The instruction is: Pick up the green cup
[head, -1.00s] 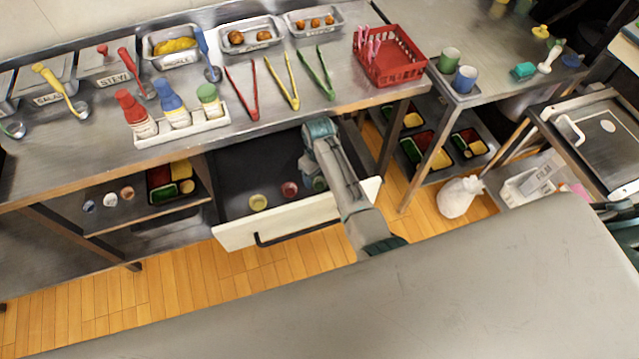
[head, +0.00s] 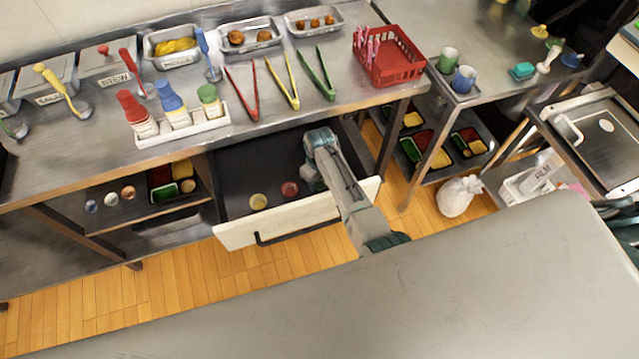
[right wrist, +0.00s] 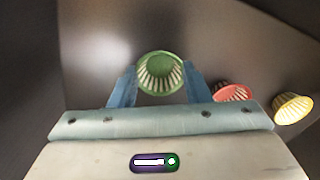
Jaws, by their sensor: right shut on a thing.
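A small fluted green cup (right wrist: 160,72) is between the two blue fingers of my right gripper (right wrist: 158,88) in the right wrist view. The fingers are shut on its sides. In the head view my right gripper (head: 314,184) points down into the open drawer (head: 235,172) and hides the green cup. I cannot tell whether the cup is clear of the drawer floor. A red cup (head: 290,189) and a yellow cup (head: 258,201) stand to its left in the drawer. They also show at the right in the right wrist view. My left gripper is not in view.
The drawer's white front (head: 290,222) is close to my right arm. The counter (head: 330,110) above holds tongs, squeeze bottles and a red basket (head: 390,62). A taller green mug (head: 448,60) and a blue mug (head: 464,79) stand on the right counter.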

